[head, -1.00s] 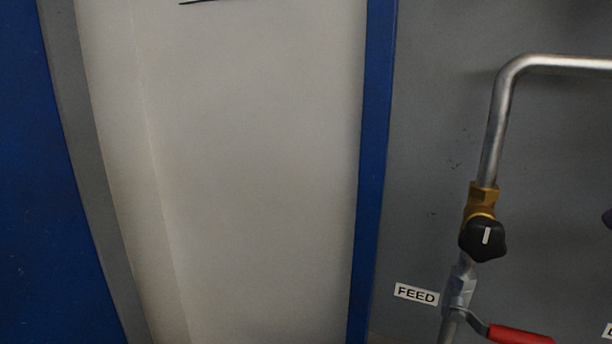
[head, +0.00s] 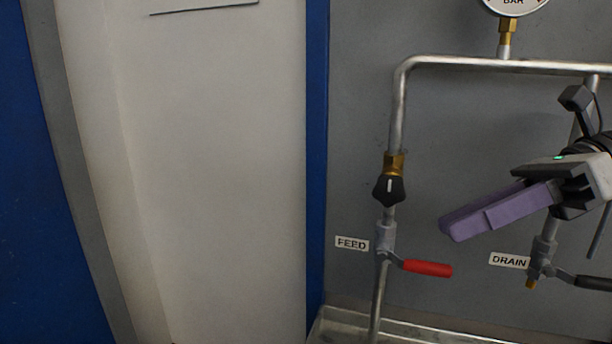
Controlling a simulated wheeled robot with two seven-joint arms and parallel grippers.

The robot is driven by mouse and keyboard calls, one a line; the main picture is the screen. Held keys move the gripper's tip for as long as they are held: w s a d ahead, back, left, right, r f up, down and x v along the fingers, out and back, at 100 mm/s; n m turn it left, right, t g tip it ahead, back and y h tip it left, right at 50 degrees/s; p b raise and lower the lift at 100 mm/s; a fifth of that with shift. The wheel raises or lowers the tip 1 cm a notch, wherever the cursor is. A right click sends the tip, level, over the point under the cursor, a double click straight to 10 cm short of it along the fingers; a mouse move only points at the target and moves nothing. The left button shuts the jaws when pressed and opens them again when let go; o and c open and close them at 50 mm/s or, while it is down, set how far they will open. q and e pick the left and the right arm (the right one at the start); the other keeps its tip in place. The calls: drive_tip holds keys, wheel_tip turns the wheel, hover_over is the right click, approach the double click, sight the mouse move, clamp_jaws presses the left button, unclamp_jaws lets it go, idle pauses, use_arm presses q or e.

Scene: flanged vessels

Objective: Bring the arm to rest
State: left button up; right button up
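My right gripper (head: 452,228) is at the right of the head view, in front of the grey panel. Its purple fingers point left and slightly down, between the FEED and DRAIN labels and above the red lever. No gap shows between the fingers from this side, and they may overlap, so I cannot tell whether they are open or shut. I see nothing held in them. The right arm beyond the wrist is cut off by the picture's right edge. My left gripper is not in view.
A steel pipe (head: 398,110) carries a black knob (head: 389,189) and a red-handled FEED valve (head: 428,268). The DRAIN valve (head: 542,258) is close below my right gripper. A gauge (head: 514,4) is at the top. A pale panel (head: 215,170) with blue edging fills the left.

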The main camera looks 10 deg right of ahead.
drive_tip(key=w+a+f+m+t+y, duration=0.5)
drive_tip(key=w+a+f+m+y, duration=0.3)
drive_tip(key=m, duration=0.3)
wheel_tip(320, 180, down, 22)
drive_tip(key=m+t+h, duration=1)
drive_tip(key=m+h, duration=0.3)
drive_tip(key=m, duration=1)
drive_tip(key=s+a+f+m+g+h, duration=0.2)
drive_tip(key=s+f+m+g, duration=0.2)
drive_tip(key=s+f, duration=0.6)
drive_tip(key=s+a+f+m+g+h, duration=0.1)
drive_tip(key=s+f+m+g+h, duration=0.2)
drive_tip(key=s+f, duration=0.7)
wheel_tip(320, 180, down, 5)
drive_tip(key=m+g, duration=0.2)
drive_tip(key=m, duration=0.1)
drive_tip(key=shift+a+m, duration=0.4)
drive_tip(key=shift+s+f, duration=0.1)
